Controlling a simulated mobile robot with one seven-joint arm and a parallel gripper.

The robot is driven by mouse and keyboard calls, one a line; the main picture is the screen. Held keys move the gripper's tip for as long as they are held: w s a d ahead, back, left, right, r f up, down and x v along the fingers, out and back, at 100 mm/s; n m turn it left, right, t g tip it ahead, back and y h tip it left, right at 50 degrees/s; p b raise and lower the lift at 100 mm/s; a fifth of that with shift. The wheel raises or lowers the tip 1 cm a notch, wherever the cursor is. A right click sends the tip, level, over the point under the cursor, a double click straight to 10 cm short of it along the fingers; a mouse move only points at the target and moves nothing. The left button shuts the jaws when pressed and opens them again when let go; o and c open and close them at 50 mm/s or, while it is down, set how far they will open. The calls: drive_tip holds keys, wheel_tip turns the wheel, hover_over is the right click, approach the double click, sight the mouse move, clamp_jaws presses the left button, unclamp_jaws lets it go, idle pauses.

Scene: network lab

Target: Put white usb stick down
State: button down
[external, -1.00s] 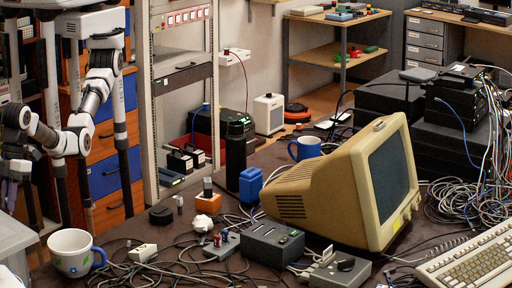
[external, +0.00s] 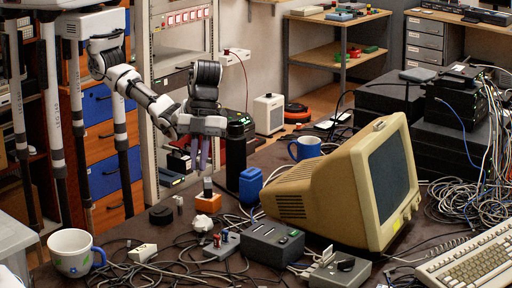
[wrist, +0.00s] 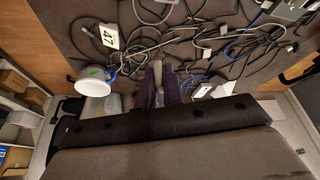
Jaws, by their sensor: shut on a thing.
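My gripper (external: 203,158) hangs above the back-left part of the dark desk (external: 125,231), to the left of the black cylinder and above the small orange-based item. Its purple fingers point down. In the wrist view, a narrow pale thing (wrist: 158,76) shows at the purple fingers of my gripper (wrist: 166,86). It appears to be the white usb stick, held clear of the desk; its shape is mostly hidden. In the external view, I cannot make out the stick between the fingers.
A white mug (external: 70,254), a white adapter (external: 143,252), a grey box (external: 272,245) and many loose cables lie on the desk. The black cylinder (external: 235,158), blue block (external: 251,184) and beige monitor (external: 310,195) stand near the gripper. Small bare patches show at the desk's left.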

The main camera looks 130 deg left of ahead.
drive_tip(key=s+a+f, duration=0.1)
drive_tip(key=s+a, duration=0.2)
drive_tip(key=a, duration=1.6)
drive_tip(key=s+a, duration=0.3)
drive_tip(key=a, duration=1.6)
drive_tip(key=shift+s+f, duration=0.1)
drive_tip(key=shift+f, duration=10)
drive_tip(key=shift+f, duration=0.1)
drive_tip(key=shift+f, duration=0.15)
drive_tip(key=c, duration=1.5)
unclamp_jaws()
